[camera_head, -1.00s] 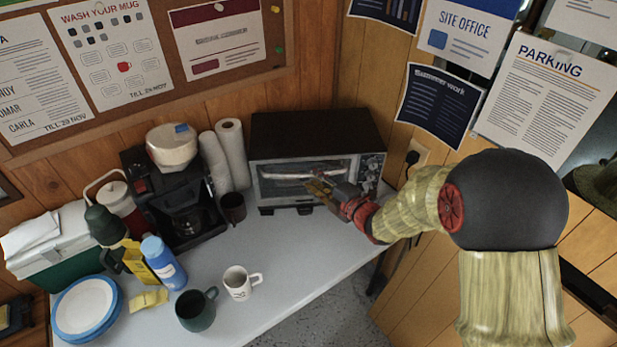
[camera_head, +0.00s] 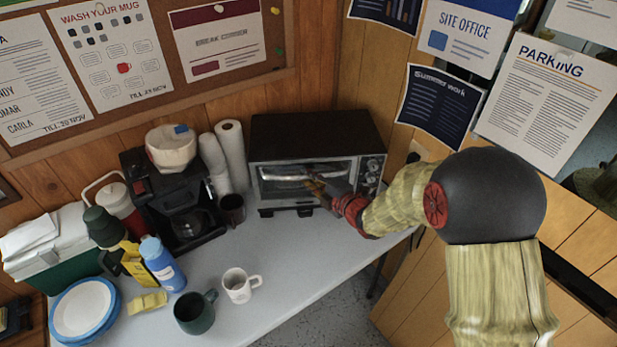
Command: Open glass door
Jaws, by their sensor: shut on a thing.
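The glass door (camera_head: 283,187) is the front of a black and silver toaster oven (camera_head: 315,135) on the table against the back wall. The door looks upright and closed or nearly so; a small gap would be hard to see. A pale bar handle runs along its upper part.
A dark mug (camera_head: 232,208), paper towel rolls (camera_head: 231,155) and a coffee maker (camera_head: 175,205) stand left of the oven. A white mug (camera_head: 240,286) and a green mug (camera_head: 195,312) stand nearer the front. The tabletop (camera_head: 300,245) before the oven is clear.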

